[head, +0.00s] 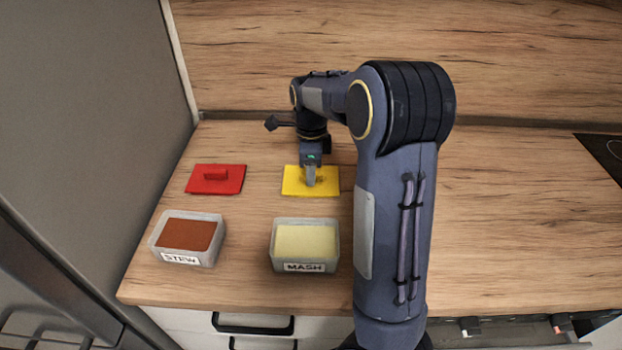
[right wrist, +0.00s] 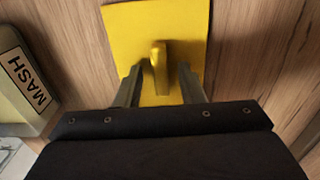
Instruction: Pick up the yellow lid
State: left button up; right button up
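The yellow lid (head: 292,182) lies flat on the wooden counter behind the MASH container. It is a flat plate with a raised handle in its middle. My right gripper (head: 310,180) points down over the lid. In the right wrist view the lid (right wrist: 190,28) has its handle (right wrist: 159,68) between the two fingers of the right gripper (right wrist: 160,82). The fingers are apart, with a gap on each side of the handle. How far the fingertips are above the plate is hard to tell. My left gripper is not in view.
The MASH container (head: 305,267) with pale filling stands in front of the yellow lid. The STEW container (head: 187,257) with brown filling and a red lid (head: 226,186) are to the left. A dark hob (head: 604,150) is at the far right. A grey wall stands left.

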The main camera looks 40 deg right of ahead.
grip_shut()
jog(key=shift+r, duration=0.1)
